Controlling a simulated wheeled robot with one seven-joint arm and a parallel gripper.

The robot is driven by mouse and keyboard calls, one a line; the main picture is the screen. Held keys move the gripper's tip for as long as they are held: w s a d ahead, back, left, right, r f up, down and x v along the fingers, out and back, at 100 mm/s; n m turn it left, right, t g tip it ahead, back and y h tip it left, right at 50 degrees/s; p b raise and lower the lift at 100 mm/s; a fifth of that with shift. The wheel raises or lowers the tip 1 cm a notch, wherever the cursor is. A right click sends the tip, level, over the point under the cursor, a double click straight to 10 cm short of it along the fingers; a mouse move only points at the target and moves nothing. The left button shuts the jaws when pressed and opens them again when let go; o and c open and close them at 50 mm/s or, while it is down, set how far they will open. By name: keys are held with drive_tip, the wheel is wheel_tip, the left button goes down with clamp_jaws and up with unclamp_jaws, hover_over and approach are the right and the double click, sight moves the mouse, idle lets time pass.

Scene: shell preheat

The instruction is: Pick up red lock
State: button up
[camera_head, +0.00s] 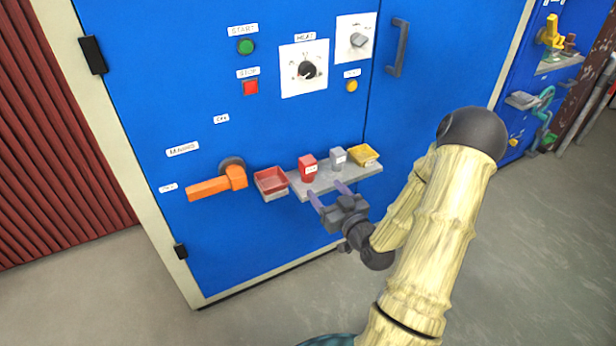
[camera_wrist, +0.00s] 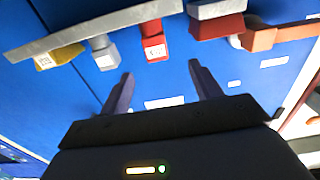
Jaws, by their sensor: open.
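The red lock (camera_head: 308,168) is a small red block with a pale label, standing on a grey shelf (camera_head: 318,184) on the blue cabinet. It also shows in the wrist view (camera_wrist: 154,42), at the upper middle. My gripper (camera_head: 328,192) is open and empty, just in front of the shelf's front edge. Its fingers (camera_wrist: 160,82) point toward the shelf, and the lock appears between their lines but beyond the tips. The lock stands clear of the fingers.
An orange handle (camera_head: 216,184) sticks out further left. Dials and buttons are above. Grey floor (camera_head: 290,310) lies open below.

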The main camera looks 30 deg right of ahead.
sight(311, 170)
drive_tip(key=w, duration=0.7)
drive_tip(key=shift+b, duration=0.35)
drive_tip(key=shift+w, duration=0.1)
drive_tip(key=w+b, duration=0.1)
drive_tip(key=w, duration=0.4)
drive_tip(key=shift+w+d+f+b, duration=0.1)
drive_tip(key=shift+d+f+b, duration=0.05)
drive_tip(key=shift+b, duration=0.2)
drive_tip(key=c, duration=1.1)
wheel_tip(311, 170, up, 10)
drive_tip(key=p, duration=0.4)
